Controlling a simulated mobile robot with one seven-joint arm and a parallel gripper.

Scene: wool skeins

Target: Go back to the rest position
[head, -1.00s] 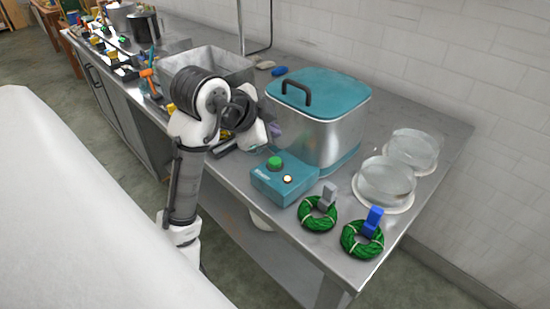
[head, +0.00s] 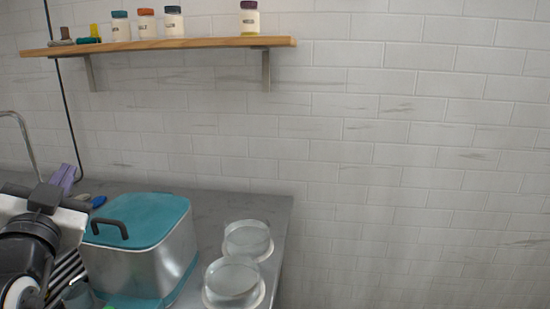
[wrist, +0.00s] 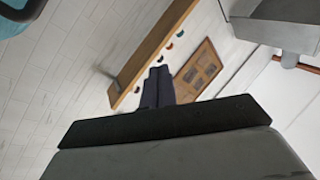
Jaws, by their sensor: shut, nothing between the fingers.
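My gripper (head: 66,170) is at the left of the head view, raised beside the teal-lidded metal vat, with its purple-grey fingers pointing up. In the wrist view my gripper (wrist: 160,72) shows its dark fingers together, with nothing between them. The fingers point toward the wall shelf in that view. My arm fills the lower left corner of the head view and hides part of the bench there.
The vat (head: 140,270) stands on the steel bench (head: 215,200), close to my arm. Two clear round dishes (head: 234,280) stand right of it. A wooden shelf (head: 200,43) with several labelled jars hangs on the white tiled wall. The wall's right side is bare.

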